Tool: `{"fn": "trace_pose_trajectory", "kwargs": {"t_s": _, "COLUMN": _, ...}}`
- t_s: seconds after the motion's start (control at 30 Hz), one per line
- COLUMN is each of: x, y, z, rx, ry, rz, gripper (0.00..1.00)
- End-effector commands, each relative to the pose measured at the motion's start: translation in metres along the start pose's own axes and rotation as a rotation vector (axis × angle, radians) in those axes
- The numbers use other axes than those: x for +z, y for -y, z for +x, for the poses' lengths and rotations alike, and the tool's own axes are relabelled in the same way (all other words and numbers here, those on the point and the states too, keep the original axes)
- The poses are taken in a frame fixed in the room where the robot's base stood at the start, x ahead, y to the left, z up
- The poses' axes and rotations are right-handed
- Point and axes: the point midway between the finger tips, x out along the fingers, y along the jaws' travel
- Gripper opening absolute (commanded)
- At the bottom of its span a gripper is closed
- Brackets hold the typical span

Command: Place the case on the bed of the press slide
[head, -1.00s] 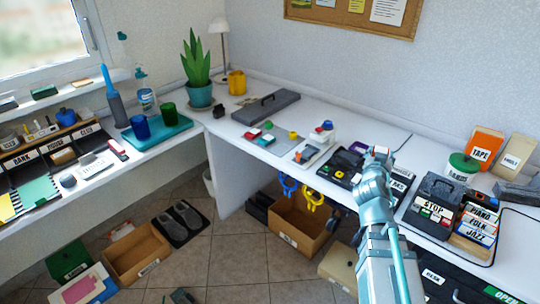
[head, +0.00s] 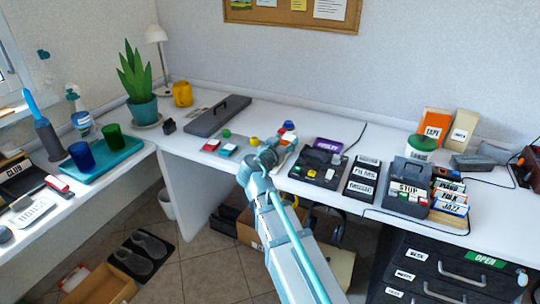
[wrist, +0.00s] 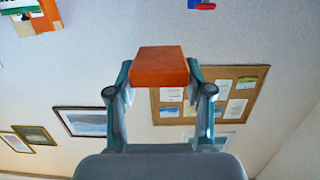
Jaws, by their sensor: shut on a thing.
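My gripper (wrist: 160,95) is shut on an orange, box-shaped case (wrist: 160,66), held between the two fingertips in the wrist view.
A black device with buttons (head: 318,162) stands right of my gripper on the white desk (head: 375,219). Small coloured pieces (head: 227,149) and a long dark grey case (head: 218,116) lie to the left. Label boxes (head: 408,188) and a drawer cabinet (head: 440,275) are at the right.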

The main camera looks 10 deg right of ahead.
Motion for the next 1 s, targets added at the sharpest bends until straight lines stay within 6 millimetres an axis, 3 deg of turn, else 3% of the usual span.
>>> {"fn": "trace_pose_trajectory", "kwargs": {"t_s": 0.03, "x": 0.003, "y": 0.014, "z": 0.011, "rx": -0.001, "ry": 0.001, "rz": -0.002, "gripper": 0.16}}
{"fn": "trace_pose_trajectory", "kwargs": {"t_s": 0.17, "x": 0.014, "y": 0.038, "z": 0.030, "rx": -0.002, "ry": 0.001, "rz": -0.002, "gripper": 0.16}}
{"fn": "trace_pose_trajectory", "kwargs": {"t_s": 0.4, "x": 0.050, "y": 0.060, "z": 0.051, "rx": -0.002, "ry": 0.000, "rz": -0.003, "gripper": 0.16}}
{"fn": "trace_pose_trajectory", "kwargs": {"t_s": 0.73, "x": 0.066, "y": 0.071, "z": 0.061, "rx": -0.002, "ry": 0.000, "rz": -0.001, "gripper": 0.16}}
{"fn": "trace_pose_trajectory", "kwargs": {"t_s": 1.0, "x": 0.097, "y": 0.072, "z": 0.066, "rx": -0.001, "ry": 0.001, "rz": -0.001, "gripper": 0.16}}
